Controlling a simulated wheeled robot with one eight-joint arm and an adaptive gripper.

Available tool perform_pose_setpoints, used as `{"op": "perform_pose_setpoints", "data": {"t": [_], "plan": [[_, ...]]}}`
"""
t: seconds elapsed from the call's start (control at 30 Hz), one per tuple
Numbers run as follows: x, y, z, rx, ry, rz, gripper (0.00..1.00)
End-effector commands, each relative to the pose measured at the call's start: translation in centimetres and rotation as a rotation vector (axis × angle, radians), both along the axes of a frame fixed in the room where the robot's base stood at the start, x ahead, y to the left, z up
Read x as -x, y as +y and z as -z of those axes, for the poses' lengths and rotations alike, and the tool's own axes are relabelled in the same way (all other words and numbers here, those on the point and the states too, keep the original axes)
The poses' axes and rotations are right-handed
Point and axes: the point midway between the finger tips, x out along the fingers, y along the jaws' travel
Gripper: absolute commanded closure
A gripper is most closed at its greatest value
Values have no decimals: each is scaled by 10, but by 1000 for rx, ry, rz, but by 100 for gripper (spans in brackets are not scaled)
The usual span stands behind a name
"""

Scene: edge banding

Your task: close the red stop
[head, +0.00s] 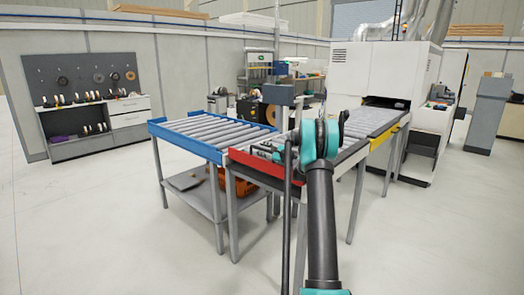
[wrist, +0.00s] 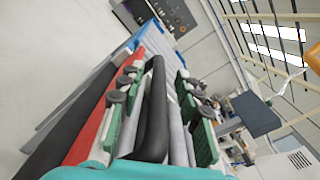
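The red stop (head: 268,167) is a red bar across the near left end of the grey roller conveyor in the head view. In the wrist view the red bar (wrist: 94,122) runs diagonally, left of my gripper. My gripper (wrist: 160,72) has two green-padded fingers standing apart, with grey rollers visible beyond. A thick black bar lies between the fingers; I cannot tell what it belongs to or whether it touches them. In the head view my arm rises in front of the conveyor and partly hides it, with the gripper (head: 264,151) small just above the red bar.
A blue-framed roller table (head: 187,138) stands left of the red bar. The roller conveyor has a yellow side piece (head: 398,127) and leads to a white machine (head: 380,72). A grey monitor (head: 279,94) stands behind the rollers. The floor at left is clear.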

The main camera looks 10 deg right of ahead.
Motion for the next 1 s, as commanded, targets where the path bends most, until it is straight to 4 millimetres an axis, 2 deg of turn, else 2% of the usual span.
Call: {"op": "perform_pose_setpoints", "data": {"t": [0.27,0.7,1.0], "plan": [[9,-7,0,0,0,0,66],[77,-57,0,0,0,3,66],[97,-71,-1,0,0,1,66]]}}
